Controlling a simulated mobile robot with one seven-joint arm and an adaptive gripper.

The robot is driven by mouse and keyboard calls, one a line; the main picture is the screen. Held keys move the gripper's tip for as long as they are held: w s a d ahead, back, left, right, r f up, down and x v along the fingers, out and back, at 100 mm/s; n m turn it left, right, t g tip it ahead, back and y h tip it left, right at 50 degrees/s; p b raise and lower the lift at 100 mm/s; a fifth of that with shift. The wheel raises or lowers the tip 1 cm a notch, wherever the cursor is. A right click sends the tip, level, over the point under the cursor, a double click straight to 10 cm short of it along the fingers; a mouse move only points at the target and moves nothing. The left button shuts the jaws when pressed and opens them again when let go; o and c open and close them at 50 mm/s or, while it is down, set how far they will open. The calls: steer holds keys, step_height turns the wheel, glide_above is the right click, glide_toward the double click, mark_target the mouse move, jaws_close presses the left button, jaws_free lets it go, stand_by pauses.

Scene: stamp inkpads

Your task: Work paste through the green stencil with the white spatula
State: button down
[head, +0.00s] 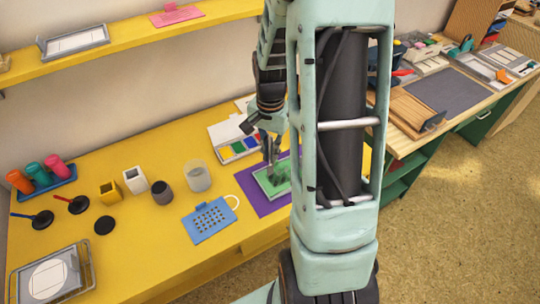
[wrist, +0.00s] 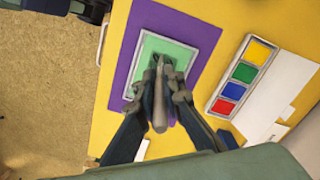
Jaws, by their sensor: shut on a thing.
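The green stencil (head: 272,186) lies in a pale frame on a purple mat (head: 262,204). In the wrist view the stencil (wrist: 179,53) is ahead of my fingers, on the purple mat (wrist: 195,32). My gripper (head: 270,146) is over the stencil. In the wrist view my gripper (wrist: 163,84) is shut on the spatula (wrist: 159,112), whose handle looks pale grey between the fingers. Its far end is over the green sheet, beside a small dark patch; I cannot tell whether it touches. My arm hides the stencil's right side in the head view.
A four-colour inkpad set (wrist: 237,83) lies right of the mat in the wrist view. In the head view a blue perforated card (head: 210,219), a clear cup (head: 198,177) and a dark cup (head: 162,192) stand left of the mat. The yellow table (head: 150,250) has free room in front.

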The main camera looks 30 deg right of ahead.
step_height(320, 180, up, 2)
steer(key=shift+p, duration=0.45)
stand_by(0.6)
